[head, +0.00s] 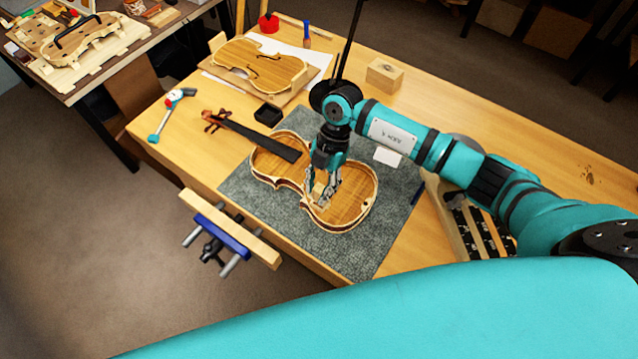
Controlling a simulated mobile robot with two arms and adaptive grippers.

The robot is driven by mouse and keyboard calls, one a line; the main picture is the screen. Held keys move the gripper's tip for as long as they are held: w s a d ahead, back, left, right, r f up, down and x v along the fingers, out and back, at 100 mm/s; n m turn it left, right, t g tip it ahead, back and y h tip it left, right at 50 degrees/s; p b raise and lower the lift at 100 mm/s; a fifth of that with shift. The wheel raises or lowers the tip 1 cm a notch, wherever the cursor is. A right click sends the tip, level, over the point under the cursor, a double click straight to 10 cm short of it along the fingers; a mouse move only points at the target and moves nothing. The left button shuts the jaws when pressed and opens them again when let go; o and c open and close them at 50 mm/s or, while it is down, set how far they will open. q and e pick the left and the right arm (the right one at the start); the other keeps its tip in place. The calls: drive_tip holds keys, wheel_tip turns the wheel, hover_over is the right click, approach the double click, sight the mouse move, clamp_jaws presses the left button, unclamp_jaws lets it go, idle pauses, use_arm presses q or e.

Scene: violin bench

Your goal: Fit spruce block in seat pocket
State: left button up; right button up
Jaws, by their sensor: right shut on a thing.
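The open violin body (354,208) lies on a grey-green mat, its hollow inside facing up. My right gripper (323,197) reaches down from above into the body's lower half. It is shut on a small pale block (321,203), seemingly the spruce block, mostly covered by the fingers. Whether the block touches the body's floor or wall cannot be told. The seat pocket cannot be made out at this size. My left gripper is not in view.
The dark fingerboard and neck (255,135) lie at the body's upper left. A black tray (267,114), a violin plate (260,66), a wooden box (384,75) and a white card (387,157) are around. A blue vise (222,230) projects from the front edge.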

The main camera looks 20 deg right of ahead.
sight(322, 186)
drive_tip(key=shift+f, duration=0.45)
drive_tip(key=shift+p, duration=0.4)
idle(1.4)
drive_tip(key=shift+f+b, duration=1)
drive_tip(key=shift+f, duration=0.3)
drive_tip(key=o, duration=1)
